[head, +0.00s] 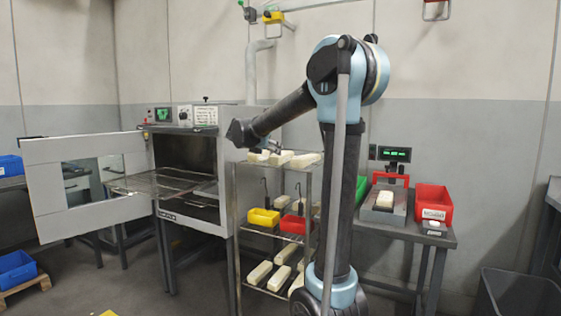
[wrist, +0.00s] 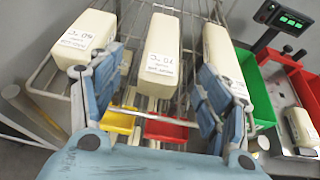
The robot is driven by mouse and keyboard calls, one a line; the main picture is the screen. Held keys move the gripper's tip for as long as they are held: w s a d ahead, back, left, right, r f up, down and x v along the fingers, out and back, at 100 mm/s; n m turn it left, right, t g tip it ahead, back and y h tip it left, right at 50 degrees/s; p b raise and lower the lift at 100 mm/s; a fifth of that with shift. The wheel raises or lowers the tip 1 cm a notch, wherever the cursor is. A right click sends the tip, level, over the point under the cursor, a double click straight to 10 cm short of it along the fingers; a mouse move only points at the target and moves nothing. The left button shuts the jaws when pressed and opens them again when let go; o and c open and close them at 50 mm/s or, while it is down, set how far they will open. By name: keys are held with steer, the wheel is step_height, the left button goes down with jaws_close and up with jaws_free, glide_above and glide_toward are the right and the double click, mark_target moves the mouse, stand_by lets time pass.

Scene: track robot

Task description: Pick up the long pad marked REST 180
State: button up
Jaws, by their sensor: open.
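Three long cream pads lie side by side on the wire rack's top shelf. In the wrist view they are the left pad (wrist: 85,35), the middle pad (wrist: 161,45) and the right pad (wrist: 230,70). Each of the left and middle pads has a white label, too blurred and turned to read surely, so I cannot tell which is REST 180. My gripper (wrist: 158,75) is open, its blue fingers on either side of the middle pad's near end in the picture; I see no contact. In the head view my gripper (head: 264,144) is small, just above the top-shelf pads (head: 281,157).
The wire rack (head: 235,215) has lower shelves with a yellow bin (head: 263,217), a red bin (head: 292,224) and more pads (head: 259,272). An oven (head: 187,215) with its door (head: 85,190) open stands left. A side table (head: 440,240) holds a scale with a pad (head: 384,199) and a red bin (head: 433,203).

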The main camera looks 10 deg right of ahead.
mark_target(282, 157)
steer(key=x, duration=0.8)
steer(key=shift+d, duration=0.1)
steer(key=shift+r+x, duration=0.2)
steer(key=shift+x, duration=2.4)
steer(key=shift+d, duration=0.15)
steer(key=c, duration=1.2)
